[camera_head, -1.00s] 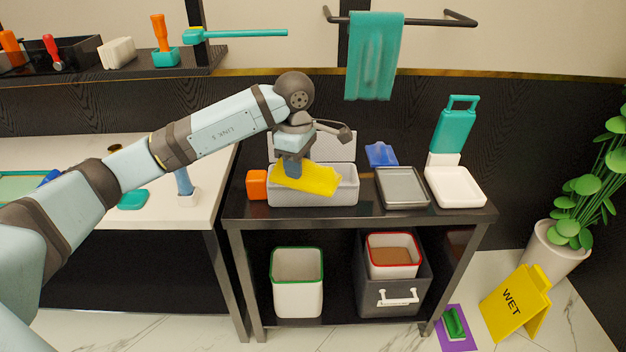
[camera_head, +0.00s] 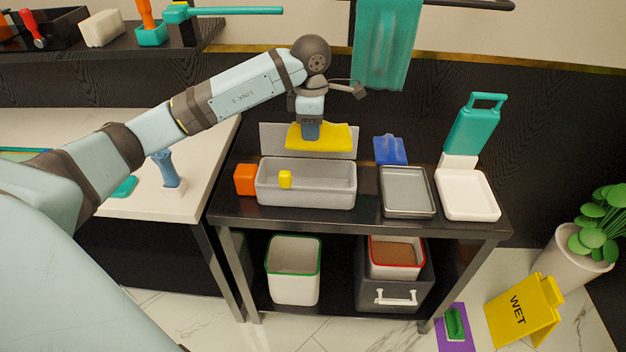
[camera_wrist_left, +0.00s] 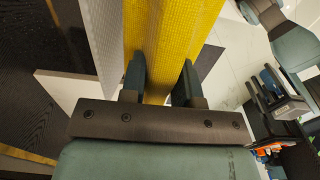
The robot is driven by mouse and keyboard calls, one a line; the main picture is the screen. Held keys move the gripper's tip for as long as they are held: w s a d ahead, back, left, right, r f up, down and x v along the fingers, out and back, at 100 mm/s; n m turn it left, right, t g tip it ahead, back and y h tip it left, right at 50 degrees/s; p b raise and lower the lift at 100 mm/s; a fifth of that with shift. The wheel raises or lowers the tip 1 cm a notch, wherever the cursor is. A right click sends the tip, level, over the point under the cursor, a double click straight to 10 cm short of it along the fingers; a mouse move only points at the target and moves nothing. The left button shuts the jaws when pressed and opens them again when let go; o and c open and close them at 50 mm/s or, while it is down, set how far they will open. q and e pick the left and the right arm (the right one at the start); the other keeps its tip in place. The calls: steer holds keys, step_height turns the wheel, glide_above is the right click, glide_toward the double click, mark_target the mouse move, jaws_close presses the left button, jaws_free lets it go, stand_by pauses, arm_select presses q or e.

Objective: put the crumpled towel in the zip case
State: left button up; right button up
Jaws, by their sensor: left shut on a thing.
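The yellow crumpled towel (camera_head: 320,137) hangs from my left gripper (camera_head: 311,130), which is shut on it. The gripper holds it above the grey zip case (camera_head: 310,196), in front of the raised lid (camera_head: 276,137). In the left wrist view the yellow cloth (camera_wrist_left: 168,40) runs between the two fingers (camera_wrist_left: 160,82). The case stands open on the dark table.
An orange cube (camera_head: 245,180) stands just left of the case. To the right are a grey tray (camera_head: 407,192), a blue item (camera_head: 390,150) and a white tray (camera_head: 467,194) with a teal piece. A teal towel (camera_head: 387,45) hangs on the rail above.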

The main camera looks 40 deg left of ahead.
arm_select(q)
step_height(320, 180, down, 16)
steer(key=shift+f, duration=0.1)
stand_by(0.4)
steer(key=shift+f+b, duration=0.15)
steer(key=shift+b, duration=0.2)
steer(key=o, duration=0.9)
